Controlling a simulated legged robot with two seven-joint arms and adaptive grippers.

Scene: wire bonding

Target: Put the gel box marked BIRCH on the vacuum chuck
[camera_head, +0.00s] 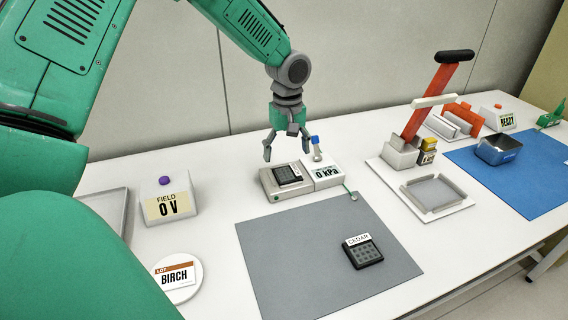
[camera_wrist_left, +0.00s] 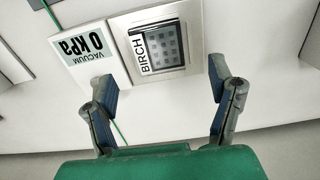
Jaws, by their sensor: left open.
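The gel box marked BIRCH (camera_head: 287,174) is a small dark box with a grid of pockets. It rests on the vacuum chuck (camera_head: 268,186), a grey block beside the white vacuum unit. Its white BIRCH label is readable in the left wrist view, where the box (camera_wrist_left: 165,47) lies on the pale chuck plate (camera_wrist_left: 198,40). My left gripper (camera_head: 285,150) is open and empty just above the box, fingers pointing down. In the left wrist view its fingers (camera_wrist_left: 160,92) stand wide apart, with the box beyond them. My right gripper is not in view.
The vacuum unit (camera_head: 323,176) reads 0 kPa and has a blue-tipped lever. A CEDAR gel box (camera_head: 363,252) lies on the grey mat (camera_head: 290,260). A BIRCH lot card lies on a white disc (camera_head: 180,292). A red-lever press (camera_head: 405,150) stands right; the mat's left half is clear.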

